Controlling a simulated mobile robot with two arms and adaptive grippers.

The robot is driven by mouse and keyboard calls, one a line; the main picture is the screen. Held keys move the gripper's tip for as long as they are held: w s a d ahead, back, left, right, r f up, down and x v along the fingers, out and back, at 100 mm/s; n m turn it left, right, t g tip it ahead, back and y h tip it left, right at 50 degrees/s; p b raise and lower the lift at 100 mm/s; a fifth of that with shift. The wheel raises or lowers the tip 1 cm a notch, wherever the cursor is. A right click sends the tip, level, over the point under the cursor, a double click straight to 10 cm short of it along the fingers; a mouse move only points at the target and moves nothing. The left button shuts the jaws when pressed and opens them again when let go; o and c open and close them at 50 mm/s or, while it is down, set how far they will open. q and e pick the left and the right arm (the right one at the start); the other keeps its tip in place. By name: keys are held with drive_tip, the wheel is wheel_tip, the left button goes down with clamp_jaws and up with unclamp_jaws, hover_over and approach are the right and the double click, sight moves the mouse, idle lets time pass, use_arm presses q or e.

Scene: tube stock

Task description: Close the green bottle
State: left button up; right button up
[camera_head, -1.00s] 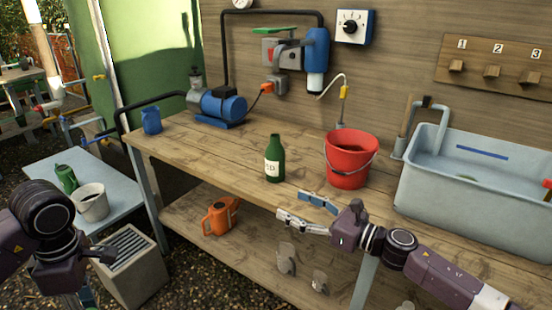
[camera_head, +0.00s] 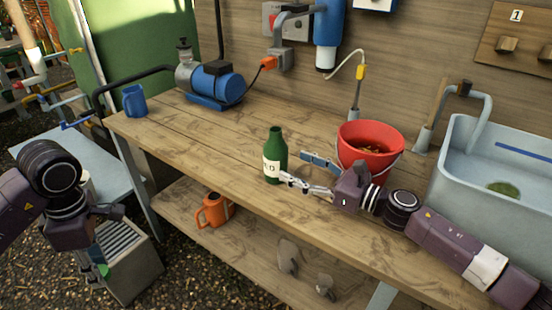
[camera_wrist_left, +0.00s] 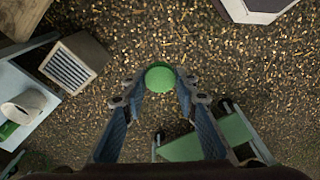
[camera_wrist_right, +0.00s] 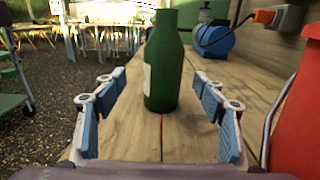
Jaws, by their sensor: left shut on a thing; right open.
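The green bottle (camera_head: 275,157) with a white label stands upright on the wooden bench, its top dark with no cap seen on it. My right gripper (camera_head: 296,170) is open just to its right. My left gripper (camera_head: 101,268) hangs off the left end of the bench, shut on a small round green cap (camera_wrist_left: 160,78). The cap also shows in the head view (camera_head: 103,271).
A red bucket (camera_head: 368,150) stands right behind my right gripper, and a grey sink (camera_head: 500,165) farther right. A blue mug (camera_head: 134,101) and blue pump (camera_head: 215,86) are at the back left. Bench left of the bottle is clear.

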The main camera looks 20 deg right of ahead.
sight(285, 161)
use_arm(q)
drive_tip(key=shift+w+r, duration=0.1)
drive_tip(key=shift+r, duration=0.05)
use_arm(e)
drive_tip(key=shift+w+a, duration=0.35)
drive_tip(key=shift+w, duration=0.3)
use_arm(q)
drive_tip(key=shift+r, duration=0.1)
use_arm(e)
drive_tip(key=shift+w+a, duration=0.35)
use_arm(q)
drive_tip(key=shift+p, duration=0.3)
drive_tip(key=shift+r, duration=0.15)
use_arm(e)
drive_tip(key=shift+w+a, duration=0.1)
drive_tip(key=shift+w, duration=0.2)
use_arm(q)
drive_tip(key=shift+r+p, duration=0.45)
drive_tip(key=shift+p, duration=0.15)
use_arm(e)
drive_tip(key=x, duration=0.4)
drive_tip(key=shift+w+a+f, duration=0.1)
drive_tip(key=shift+w+f, duration=0.1)
drive_tip(key=shift+w, duration=0.1)
drive_tip(key=c, duration=1.5)
